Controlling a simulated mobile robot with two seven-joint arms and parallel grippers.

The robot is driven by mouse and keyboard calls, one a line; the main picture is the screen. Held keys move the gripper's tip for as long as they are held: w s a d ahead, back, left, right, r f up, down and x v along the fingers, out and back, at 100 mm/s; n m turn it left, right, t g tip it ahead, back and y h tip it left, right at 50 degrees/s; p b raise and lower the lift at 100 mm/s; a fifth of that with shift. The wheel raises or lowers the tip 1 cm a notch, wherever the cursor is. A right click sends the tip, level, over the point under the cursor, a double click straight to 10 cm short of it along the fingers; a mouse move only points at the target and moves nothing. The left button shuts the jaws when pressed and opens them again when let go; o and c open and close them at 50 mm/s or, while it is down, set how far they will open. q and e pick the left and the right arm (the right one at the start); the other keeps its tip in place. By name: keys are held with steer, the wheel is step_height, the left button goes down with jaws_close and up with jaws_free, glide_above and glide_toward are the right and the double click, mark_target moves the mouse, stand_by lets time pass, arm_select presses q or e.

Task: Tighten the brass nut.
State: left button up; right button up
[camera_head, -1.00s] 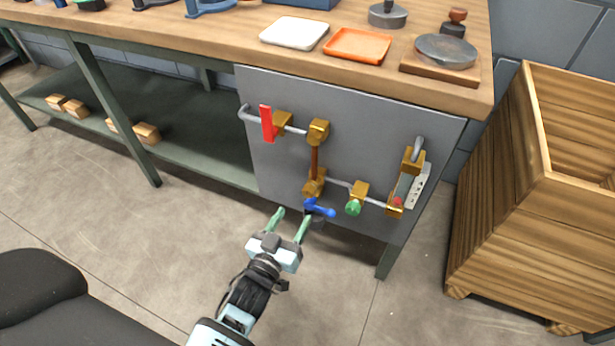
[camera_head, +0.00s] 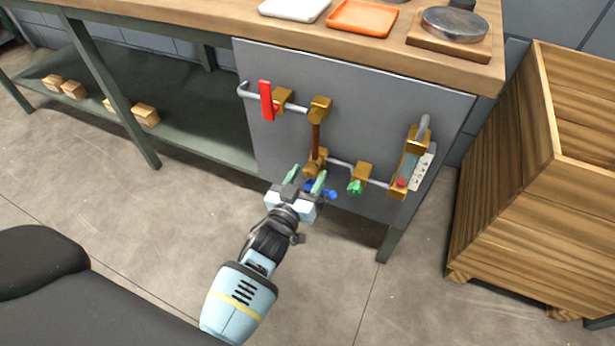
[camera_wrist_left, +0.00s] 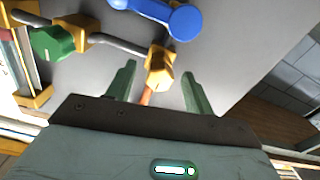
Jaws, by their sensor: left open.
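A grey panel (camera_head: 270,160) carries pipes with brass fittings. The brass nut (camera_head: 318,155) is at the lower end of the copper pipe (camera_head: 316,135), on a brass elbow. In the left wrist view the faceted nut (camera_wrist_left: 157,77) shows between my finger tips, with the copper pipe (camera_wrist_left: 146,98) below it. My left gripper (camera_head: 307,175) is open and empty, in front of the elbow. One finger (camera_wrist_left: 128,78) is on each side of the nut; I cannot tell whether either touches it. My right gripper is not in view.
A blue lever (camera_head: 322,190) sits just below the nut, partly behind my gripper. A green knob (camera_head: 356,187) and a gauge with a red button (camera_head: 402,183) are to the right. A red lever (camera_head: 266,100) is upper left. A wooden crate (camera_head: 530,200) stands right.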

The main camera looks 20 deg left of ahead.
arm_select(q)
steer(key=shift+w, duration=0.1)
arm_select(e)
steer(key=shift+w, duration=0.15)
arm_select(q)
steer(key=c, duration=1)
steer(key=shift+o, duration=0.2)
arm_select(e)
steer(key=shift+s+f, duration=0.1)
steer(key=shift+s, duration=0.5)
